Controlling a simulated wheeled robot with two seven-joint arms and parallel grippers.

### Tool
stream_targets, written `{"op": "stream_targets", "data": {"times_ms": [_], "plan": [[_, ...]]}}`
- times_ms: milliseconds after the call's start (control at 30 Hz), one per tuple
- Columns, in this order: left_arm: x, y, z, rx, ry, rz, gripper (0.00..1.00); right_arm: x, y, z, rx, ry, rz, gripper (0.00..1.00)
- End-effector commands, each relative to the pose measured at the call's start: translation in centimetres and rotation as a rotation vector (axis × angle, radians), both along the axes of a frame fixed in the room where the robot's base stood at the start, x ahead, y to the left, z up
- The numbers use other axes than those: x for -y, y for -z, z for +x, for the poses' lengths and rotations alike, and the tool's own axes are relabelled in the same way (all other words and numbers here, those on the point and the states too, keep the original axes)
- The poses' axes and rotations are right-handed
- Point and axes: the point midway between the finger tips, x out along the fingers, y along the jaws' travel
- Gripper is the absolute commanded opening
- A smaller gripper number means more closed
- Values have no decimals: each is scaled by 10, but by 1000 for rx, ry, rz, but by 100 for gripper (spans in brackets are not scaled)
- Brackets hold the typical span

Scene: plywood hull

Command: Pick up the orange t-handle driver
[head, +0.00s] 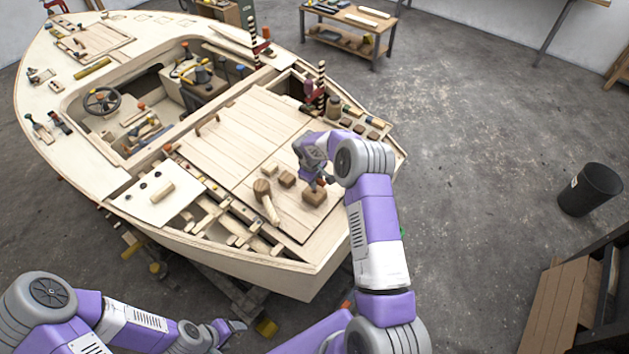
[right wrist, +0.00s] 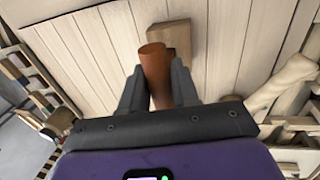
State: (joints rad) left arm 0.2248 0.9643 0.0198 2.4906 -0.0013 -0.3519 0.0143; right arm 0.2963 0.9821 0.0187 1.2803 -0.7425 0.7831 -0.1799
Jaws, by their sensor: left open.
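In the right wrist view, an orange-brown cylinder (right wrist: 155,64), which looks like the handle of the orange t-handle driver, stands between the two fingers of my right gripper (right wrist: 158,82). The fingers lie close against both its sides, and it fills the gap. Its lower part is hidden by the gripper. In the head view my right gripper (head: 318,183) is low over the boat's front deck, and the driver cannot be made out there. My left gripper (head: 235,328) is open and empty at the bottom, in front of the hull and away from the driver.
A wooden block (head: 314,197) sits on the deck just by my right gripper, with smaller blocks (head: 287,179) and a wooden mallet (head: 266,198) to its left. Tools line the deck's right edge. The deck boards (head: 235,135) behind are clear. A black bin (head: 590,190) stands on the floor.

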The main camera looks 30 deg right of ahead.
Motion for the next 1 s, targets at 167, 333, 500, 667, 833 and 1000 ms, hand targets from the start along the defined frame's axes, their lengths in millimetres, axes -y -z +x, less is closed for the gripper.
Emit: {"op": "stream_targets", "data": {"times_ms": [167,333,500,667,833,1000], "plan": [[0,0,0,0,0,0,63,0,0,0,0,0,-1,0],[0,0,0,0,0,0,63,0,-1,0,0,0,-1,0],[0,1,0,0,0,0,63,1,-15,1,3,1,-2,0],[0,3,0,0,0,0,63,0,-47,1,6,0,-2,0],[0,4,0,0,0,0,63,0,-79,1,4,0,-2,0],[0,2,0,0,0,0,63,0,-101,1,3,1,-1,0]]}}
